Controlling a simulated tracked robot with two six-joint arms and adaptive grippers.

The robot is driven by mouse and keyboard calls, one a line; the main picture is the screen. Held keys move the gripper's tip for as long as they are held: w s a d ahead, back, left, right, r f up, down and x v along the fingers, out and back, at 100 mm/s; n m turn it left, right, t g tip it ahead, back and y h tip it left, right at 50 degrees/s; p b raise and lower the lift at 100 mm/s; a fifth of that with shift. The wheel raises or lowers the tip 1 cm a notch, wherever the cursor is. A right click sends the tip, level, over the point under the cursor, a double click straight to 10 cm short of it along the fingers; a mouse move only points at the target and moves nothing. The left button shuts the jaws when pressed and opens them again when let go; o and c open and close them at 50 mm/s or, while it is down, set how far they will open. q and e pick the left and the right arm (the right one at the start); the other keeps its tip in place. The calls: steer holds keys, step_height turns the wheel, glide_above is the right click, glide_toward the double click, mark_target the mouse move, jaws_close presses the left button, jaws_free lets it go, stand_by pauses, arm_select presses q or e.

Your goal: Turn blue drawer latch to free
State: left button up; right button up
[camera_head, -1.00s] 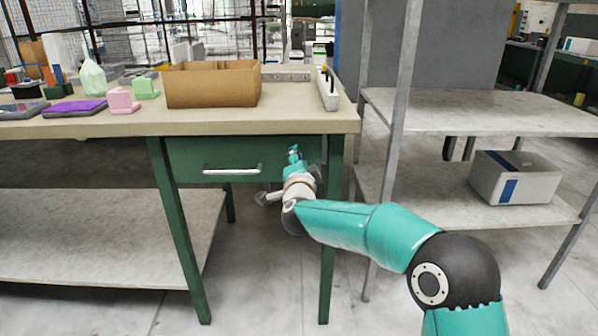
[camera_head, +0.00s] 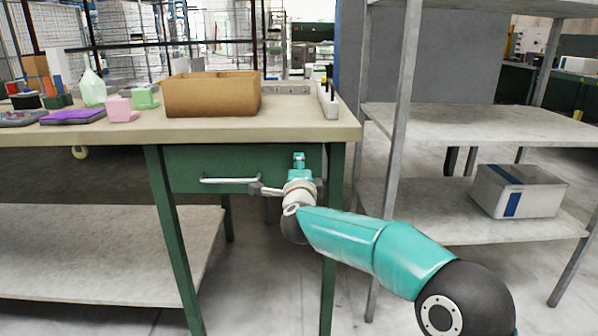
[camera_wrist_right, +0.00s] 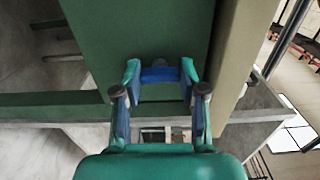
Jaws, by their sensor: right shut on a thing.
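The blue latch (camera_wrist_right: 160,75) shows in the right wrist view as a short blue bar against the green drawer front. My right gripper (camera_wrist_right: 160,88) is shut on it, with a teal finger at each end. In the head view my right gripper (camera_head: 299,161) is at the right part of the green drawer (camera_head: 220,163), right of its pale handle (camera_head: 229,181). The latch is hidden there behind my gripper. The drawer looks closed. My left gripper is in neither view.
The workbench top (camera_head: 225,129) is above the drawer and carries a cardboard box (camera_head: 212,97). A green table leg (camera_head: 331,235) stands by my right arm. A metal shelf (camera_head: 470,120) with a white box (camera_head: 518,190) is at the right.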

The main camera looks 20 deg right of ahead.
steer(key=shift+d+f, duration=0.2)
steer(key=shift+d, duration=0.1)
steer(key=o, duration=1.1)
steer(key=shift+o, duration=0.2)
steer(key=shift+a, duration=0.1)
steer(key=shift+a+r, duration=0.1)
steer(key=v, duration=1.2)
steer(key=shift+d, duration=0.2)
